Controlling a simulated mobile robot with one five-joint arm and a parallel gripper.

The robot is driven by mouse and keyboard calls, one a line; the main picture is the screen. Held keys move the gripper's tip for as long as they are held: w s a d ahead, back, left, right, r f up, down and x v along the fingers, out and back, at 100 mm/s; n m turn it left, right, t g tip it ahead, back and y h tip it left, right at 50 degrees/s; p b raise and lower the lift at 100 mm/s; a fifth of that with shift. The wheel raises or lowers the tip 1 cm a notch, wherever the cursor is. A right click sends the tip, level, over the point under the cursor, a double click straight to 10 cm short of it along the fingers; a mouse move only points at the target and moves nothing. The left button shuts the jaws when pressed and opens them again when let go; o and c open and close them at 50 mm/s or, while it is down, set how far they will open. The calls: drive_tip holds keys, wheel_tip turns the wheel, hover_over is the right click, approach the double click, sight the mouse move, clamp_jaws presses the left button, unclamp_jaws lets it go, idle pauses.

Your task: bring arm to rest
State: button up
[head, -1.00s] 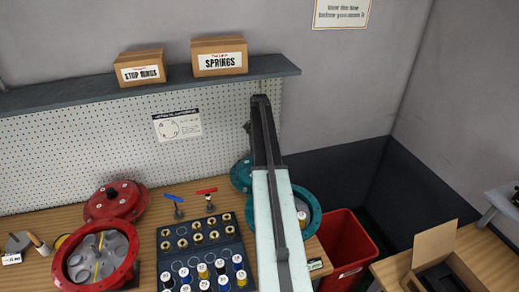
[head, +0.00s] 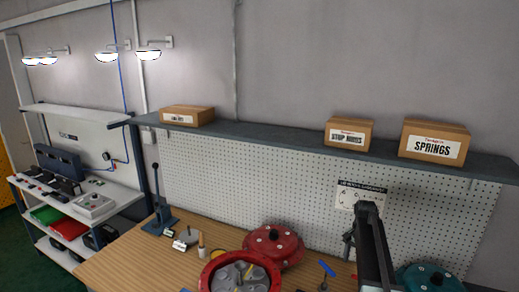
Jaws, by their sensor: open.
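My arm (head: 374,248) rises from the bottom edge at the right of the head view, its dark end in front of the pegboard. A small dark part of my gripper (head: 348,243) shows just left of that end. The arm hides most of it, and its fingers are not clear. It is open, and I see nothing held in it.
A wooden bench (head: 128,262) carries a red open housing (head: 240,277), a red domed cover (head: 273,245), a teal cover (head: 430,279) and a lever press (head: 158,205). A shelf (head: 270,138) above holds three boxes, including SPRINGS (head: 434,142). A side rack (head: 75,190) stands left.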

drive_tip(key=s+a+f+n+b, duration=0.1)
drive_tip(key=s+a+f+n, duration=0.1)
drive_tip(key=a, duration=0.5)
drive_tip(key=s+a+f+n+b, duration=0.1)
drive_tip(key=s+a, duration=0.2)
drive_tip(key=a, duration=0.4)
drive_tip(key=s+a+f+n+b, duration=0.1)
drive_tip(key=s+a+n, duration=0.6)
drive_tip(key=s+a, duration=0.4)
drive_tip(key=shift+s+a+f+b, duration=0.3)
drive_tip(key=shift+s+f+b, duration=0.1)
drive_tip(key=shift+s, duration=1.4)
